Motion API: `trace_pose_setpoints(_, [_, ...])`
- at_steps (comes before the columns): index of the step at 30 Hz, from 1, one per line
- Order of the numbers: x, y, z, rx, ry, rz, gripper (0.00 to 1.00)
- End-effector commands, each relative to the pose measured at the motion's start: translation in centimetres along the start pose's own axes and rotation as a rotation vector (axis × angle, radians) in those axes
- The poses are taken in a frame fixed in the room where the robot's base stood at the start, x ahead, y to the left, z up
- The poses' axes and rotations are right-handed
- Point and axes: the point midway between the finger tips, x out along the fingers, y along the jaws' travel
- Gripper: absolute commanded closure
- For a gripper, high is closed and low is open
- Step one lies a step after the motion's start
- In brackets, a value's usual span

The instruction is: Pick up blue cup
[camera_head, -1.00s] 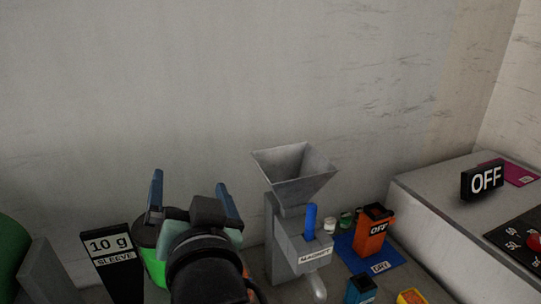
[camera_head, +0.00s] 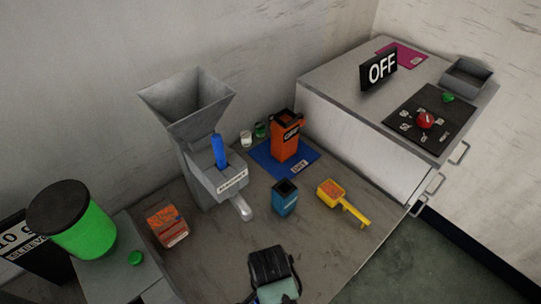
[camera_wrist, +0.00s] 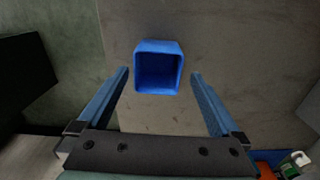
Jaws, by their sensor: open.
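The blue cup (camera_head: 285,198) is a small square open-topped container, standing upright on the grey table in the head view. In the wrist view the blue cup (camera_wrist: 158,68) shows from above, its dark inside visible, ahead of and between my two fingertips. My gripper (camera_wrist: 160,76) is open, with one blue finger on each side and clear gaps to the cup; it holds nothing. In the head view only part of my wrist shows at the bottom, and the fingers are not clearly visible.
A yellow scoop (camera_head: 338,194) lies just right of the cup. An orange container (camera_head: 286,142) stands on a blue mat (camera_head: 262,158) behind it. A grey hopper machine (camera_head: 196,150) and an orange-red box (camera_head: 168,228) are to the left. A counter (camera_head: 335,125) rises at the right.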

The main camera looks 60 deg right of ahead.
Motion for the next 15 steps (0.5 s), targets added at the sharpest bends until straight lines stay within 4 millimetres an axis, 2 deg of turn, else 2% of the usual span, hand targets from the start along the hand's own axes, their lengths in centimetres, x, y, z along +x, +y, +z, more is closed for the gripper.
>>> trace_pose_setpoints(7, [1.8, 0.2, 0.0, -0.001, 0.0, 0.001, 0.0])
trace_pose_setpoints(15, [5.4, 0.5, 0.0, -0.002, 0.0, -0.001, 0.0])
